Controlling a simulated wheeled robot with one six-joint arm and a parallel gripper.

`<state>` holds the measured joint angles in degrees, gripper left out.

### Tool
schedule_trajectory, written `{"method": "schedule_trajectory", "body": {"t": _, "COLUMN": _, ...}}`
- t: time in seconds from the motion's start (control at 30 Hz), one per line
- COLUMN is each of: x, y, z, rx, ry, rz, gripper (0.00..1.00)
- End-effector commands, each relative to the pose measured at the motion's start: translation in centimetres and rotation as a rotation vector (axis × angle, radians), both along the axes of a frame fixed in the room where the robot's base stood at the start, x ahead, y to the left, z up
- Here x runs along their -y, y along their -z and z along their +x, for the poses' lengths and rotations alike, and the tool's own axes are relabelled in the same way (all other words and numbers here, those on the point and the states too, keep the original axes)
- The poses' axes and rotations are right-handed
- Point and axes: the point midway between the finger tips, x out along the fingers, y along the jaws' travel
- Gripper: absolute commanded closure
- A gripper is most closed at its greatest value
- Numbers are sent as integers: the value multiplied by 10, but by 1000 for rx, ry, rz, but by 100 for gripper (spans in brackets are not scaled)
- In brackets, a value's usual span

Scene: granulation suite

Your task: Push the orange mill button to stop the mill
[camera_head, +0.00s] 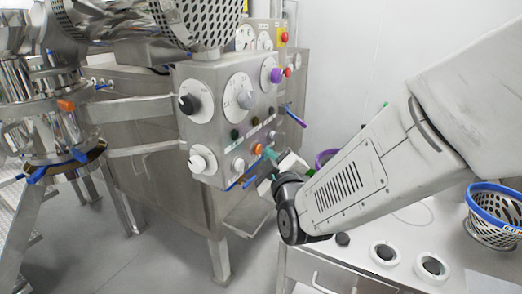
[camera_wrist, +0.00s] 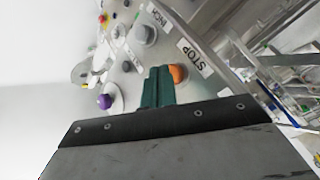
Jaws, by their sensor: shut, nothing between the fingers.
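The orange button (camera_head: 258,148) is on the lower right of the grey control panel's (camera_head: 210,75) front face. My gripper (camera_head: 270,153) is shut and empty, with its teal fingertips right beside the button. In the wrist view the orange button (camera_wrist: 179,73) shows just right of the teal fingertips (camera_wrist: 158,80), partly hidden by them. A label reading STOP (camera_wrist: 195,58) is beside it. I cannot tell whether the fingertips touch the button or whether it is pressed in.
A grey knob (camera_wrist: 145,33) by an INCH label and a purple knob (camera_wrist: 104,101) are close by on the panel. Steel mill equipment (camera_head: 60,125) stands at left. A bench with white-ringed black knobs (camera_head: 385,253) and a blue-rimmed basket (camera_head: 497,205) is at lower right.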

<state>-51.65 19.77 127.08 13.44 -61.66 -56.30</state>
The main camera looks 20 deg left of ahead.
Motion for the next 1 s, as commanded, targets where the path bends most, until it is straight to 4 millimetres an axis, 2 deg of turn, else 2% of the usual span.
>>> {"method": "schedule_trajectory", "body": {"t": 0.13, "x": 7, "y": 0, "z": -1, "rx": 1, "ry": -1, "rz": 0, "gripper": 100}}
{"method": "schedule_trajectory", "body": {"t": 0.47, "x": 9, "y": 0, "z": -1, "rx": 0, "ry": 0, "rz": 0, "gripper": 100}}
{"method": "schedule_trajectory", "body": {"t": 1.0, "x": 55, "y": 0, "z": -4, "rx": 1, "ry": 1, "rz": 1, "gripper": 100}}
